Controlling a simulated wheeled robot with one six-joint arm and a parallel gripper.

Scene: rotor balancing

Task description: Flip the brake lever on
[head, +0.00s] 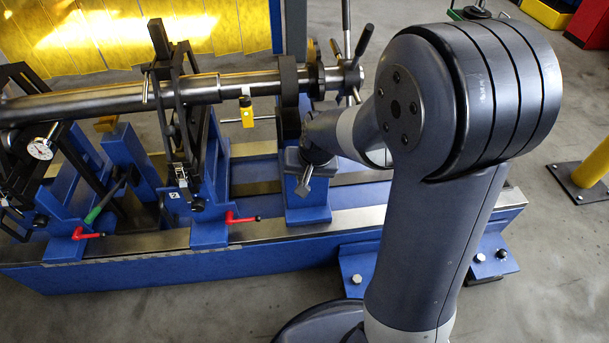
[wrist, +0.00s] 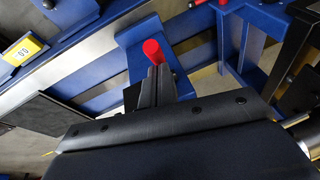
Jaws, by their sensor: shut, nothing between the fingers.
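A red round-ended grip (wrist: 152,48), which looks like the brake lever's handle, shows in the wrist view against a blue bracket. My gripper (wrist: 153,72) is shut and empty. Its dark fingers point at the red grip and overlap its lower end in the picture; I cannot tell whether they touch it. The rest of the lever is hidden behind the fingers. In the head view my gripper (head: 303,187) is over a blue pedestal (head: 308,211) at the right part of the machine, and the red grip cannot be made out there.
A steel rotor shaft (head: 120,97) lies across blue stands behind and left of my gripper. Two red clamp levers (head: 88,235) (head: 241,218) sit along the front of the blue bed (head: 180,263). A dial gauge (head: 41,148) is at the far left. A yellow post (head: 593,165) stands at right.

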